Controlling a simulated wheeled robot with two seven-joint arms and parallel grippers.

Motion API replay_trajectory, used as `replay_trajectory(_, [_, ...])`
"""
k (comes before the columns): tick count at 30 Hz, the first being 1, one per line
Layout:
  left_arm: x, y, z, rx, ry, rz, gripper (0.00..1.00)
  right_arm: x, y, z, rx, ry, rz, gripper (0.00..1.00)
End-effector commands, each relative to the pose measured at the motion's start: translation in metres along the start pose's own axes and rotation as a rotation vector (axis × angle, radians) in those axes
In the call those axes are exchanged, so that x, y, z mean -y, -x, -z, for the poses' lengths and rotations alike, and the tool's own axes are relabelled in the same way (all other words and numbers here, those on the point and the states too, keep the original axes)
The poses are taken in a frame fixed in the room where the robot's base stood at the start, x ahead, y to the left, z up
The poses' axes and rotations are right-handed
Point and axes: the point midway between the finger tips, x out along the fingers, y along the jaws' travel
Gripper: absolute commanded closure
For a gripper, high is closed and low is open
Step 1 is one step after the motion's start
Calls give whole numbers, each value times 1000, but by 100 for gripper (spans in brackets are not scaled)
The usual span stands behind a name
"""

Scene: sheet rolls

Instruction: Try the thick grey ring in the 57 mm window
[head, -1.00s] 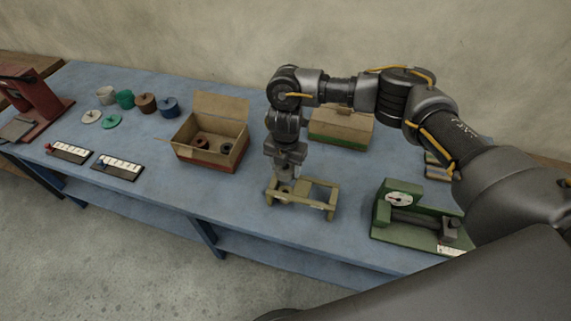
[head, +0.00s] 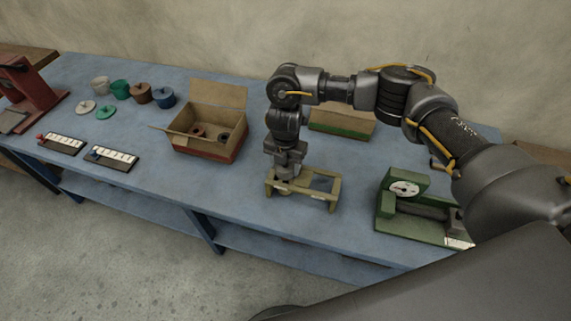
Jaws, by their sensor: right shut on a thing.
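The tan gauge stand (head: 331,204) stands near the front edge of the blue bench, with window openings in its top. My right gripper (head: 287,179) points straight down at the stand's left window, its tips at about the level of the top. It is shut on a small greyish piece, apparently the thick grey ring; the jaws and frame hide most of it. I cannot tell how far it sits in the window. The window size markings are too small to read. My left gripper is out of view.
An open cardboard box (head: 207,151) with rings inside stands left of the stand. A box with a green base (head: 341,122) is behind my arm. A green dial gauge (head: 391,216) stands at right. Lidded pots, label racks (head: 111,157) and a red press (head: 34,85) are at left.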

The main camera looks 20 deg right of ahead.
Motion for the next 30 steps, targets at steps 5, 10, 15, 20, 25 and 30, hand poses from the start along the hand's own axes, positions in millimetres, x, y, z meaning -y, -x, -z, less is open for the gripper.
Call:
replay_trajectory(5, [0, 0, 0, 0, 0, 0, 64, 0, 0, 0, 0, 0, 0, 68])
replay_trajectory(10, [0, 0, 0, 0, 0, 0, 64, 0, 0, 0, 0, 0, 0, 68])
replay_trajectory(15, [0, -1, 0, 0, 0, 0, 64, 0, -1, 0, 0, 0, 0, 68])
replay_trajectory(20, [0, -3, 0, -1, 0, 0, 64, 0, -4, 0, 0, 0, 0, 68])
replay_trajectory(25, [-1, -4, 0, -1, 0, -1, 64, 0, -6, -1, 0, 0, 0, 68])
replay_trajectory(30, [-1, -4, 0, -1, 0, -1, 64, 0, -6, -1, 0, 0, 0, 68])
